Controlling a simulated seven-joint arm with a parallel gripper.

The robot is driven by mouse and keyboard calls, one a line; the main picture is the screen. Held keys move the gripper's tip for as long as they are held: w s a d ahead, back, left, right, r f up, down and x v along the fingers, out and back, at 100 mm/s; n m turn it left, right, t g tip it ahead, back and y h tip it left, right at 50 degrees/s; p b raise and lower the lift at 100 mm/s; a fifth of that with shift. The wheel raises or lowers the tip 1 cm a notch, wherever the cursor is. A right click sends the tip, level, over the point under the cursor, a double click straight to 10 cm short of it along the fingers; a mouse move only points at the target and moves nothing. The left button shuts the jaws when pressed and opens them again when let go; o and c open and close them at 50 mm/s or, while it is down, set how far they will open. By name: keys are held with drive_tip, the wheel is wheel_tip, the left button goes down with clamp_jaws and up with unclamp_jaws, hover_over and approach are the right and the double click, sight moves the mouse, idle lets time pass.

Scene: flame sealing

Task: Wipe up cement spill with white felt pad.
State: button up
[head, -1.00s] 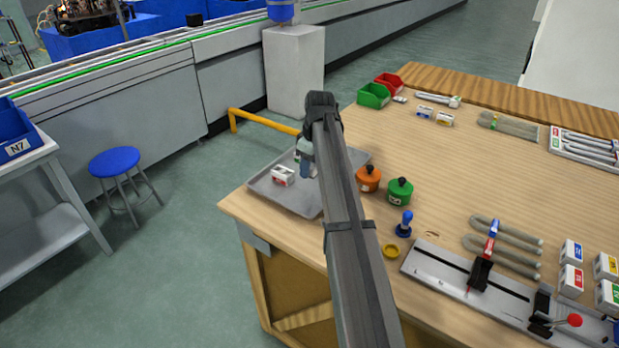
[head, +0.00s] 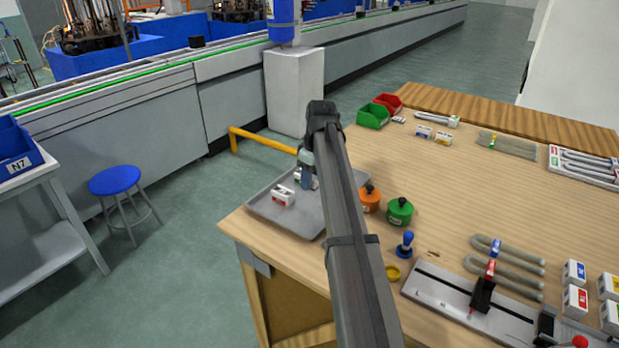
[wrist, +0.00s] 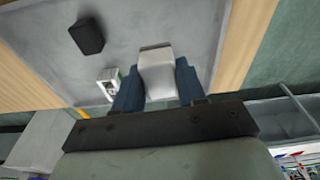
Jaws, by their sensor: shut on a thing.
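My gripper (wrist: 158,85) is shut on a white block-like pad (wrist: 157,72), which shows between its blue fingers in the wrist view. In the head view my gripper (head: 307,178) is over the grey tray (head: 262,207) at the table's left corner, partly hidden by my arm. I cannot tell whether the pad touches the tray. A small brown mark (head: 433,254), possibly the cement spill, is on the wooden table right of the blue-handled stamp (head: 404,245).
A white box (head: 283,196) is in the tray, and a black block (wrist: 87,36) shows there in the wrist view. Orange (head: 369,198) and green (head: 399,211) pots stand right of my arm. A grey rail fixture (head: 450,296) is at front right. The table middle is clear.

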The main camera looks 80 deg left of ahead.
drive_tip(key=w+d+m, duration=0.1)
drive_tip(key=w+d, duration=0.2)
drive_tip(key=w, duration=0.8)
drive_tip(key=w+d+m, duration=0.2)
drive_tip(key=w+d, duration=0.2)
drive_tip(key=w, duration=0.7)
drive_tip(key=w+d+f+n, duration=0.1)
drive_tip(key=w+d, duration=0.1)
drive_tip(key=d, duration=0.4)
drive_tip(key=w+d+f+n, duration=0.1)
drive_tip(key=w+d+n, duration=0.1)
drive_tip(key=d, duration=0.5)
drive_tip(key=shift+w+d+f, duration=0.15)
drive_tip(key=shift+w+f, duration=0.2)
drive_tip(key=shift+w, duration=0.4)
